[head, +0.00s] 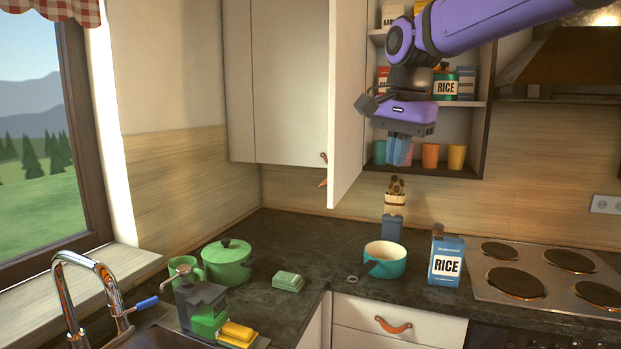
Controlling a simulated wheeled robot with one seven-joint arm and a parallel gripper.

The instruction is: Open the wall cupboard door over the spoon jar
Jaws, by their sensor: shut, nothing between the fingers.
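The wall cupboard door (346,110) over the spoon jar stands swung out toward me, seen nearly edge-on, and the shelves behind it are exposed. My gripper (398,162) is purple and dark with blue-grey fingers. It hangs pointing down in front of the open cupboard, right of the door's inner face. Its fingers are together and empty. A small leather pull (322,183) shows at the door's left edge; the door's outer face is mostly hidden.
The open cupboard (484,120) holds boxes, a rice jar and coloured cups. A closed cupboard (290,90) is to the left. Below are a green pot (227,266), a teal pan (385,262), a rice box (446,262), a hob (545,270) and a tap (90,265).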

